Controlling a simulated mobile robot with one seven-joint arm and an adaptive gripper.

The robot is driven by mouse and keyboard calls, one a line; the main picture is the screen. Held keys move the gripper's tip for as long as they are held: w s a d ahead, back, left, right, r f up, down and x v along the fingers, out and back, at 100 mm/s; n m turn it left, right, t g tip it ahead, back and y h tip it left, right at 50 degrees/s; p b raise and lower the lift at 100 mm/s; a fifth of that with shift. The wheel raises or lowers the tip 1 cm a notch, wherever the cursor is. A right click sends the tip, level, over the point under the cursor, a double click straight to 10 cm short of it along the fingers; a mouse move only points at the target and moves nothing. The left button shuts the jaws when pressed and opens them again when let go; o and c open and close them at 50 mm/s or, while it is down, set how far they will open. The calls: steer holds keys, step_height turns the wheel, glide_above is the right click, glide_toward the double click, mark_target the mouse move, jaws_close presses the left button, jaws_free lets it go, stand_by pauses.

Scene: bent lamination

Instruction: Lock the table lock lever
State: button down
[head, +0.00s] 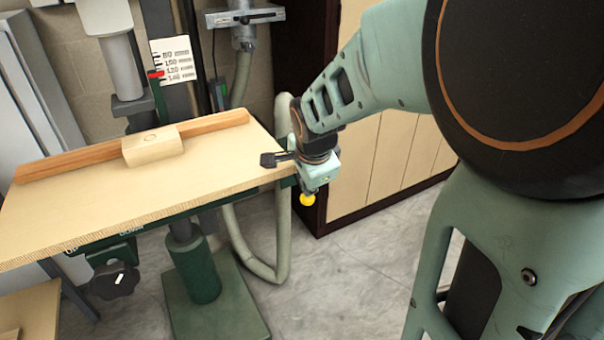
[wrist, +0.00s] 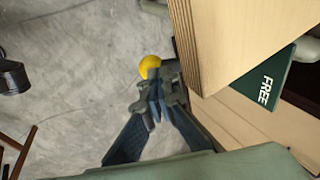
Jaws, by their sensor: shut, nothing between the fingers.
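The lock lever's yellow ball knob (head: 307,200) shows just below my gripper (head: 314,178), off the right end of the table. It also shows in the wrist view (wrist: 150,66), just beyond the tips of my gripper (wrist: 157,98). My fingers are together with nothing between them. They overlap the knob's lower right in that view; I cannot tell whether they touch it. The lever's arm is mostly hidden. The tabletop (head: 100,205) is pale wood, and its edge (wrist: 190,50) is close to the right of my fingers.
A green plate marked FREE (wrist: 265,88) is beside the tabletop edge. A wooden fence (head: 75,164) and a block (head: 153,147) lie on the table. A grey hose (head: 284,235) hangs below its right end. A dark-framed cabinet (head: 375,180) stands behind. Floor to the right is clear.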

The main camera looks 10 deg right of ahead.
steer(key=shift+f+t+b, duration=0.3)
steer(key=shift+f+b, duration=0.2)
steer(key=shift+f, duration=0.15)
steer(key=shift+w+a+f+b, duration=0.1)
steer(key=shift+w+f+b, duration=0.4)
steer(key=shift+b, duration=0.75)
steer(key=shift+f, duration=0.2)
steer(key=shift+s+r, duration=0.1)
steer(key=shift+r, duration=0.05)
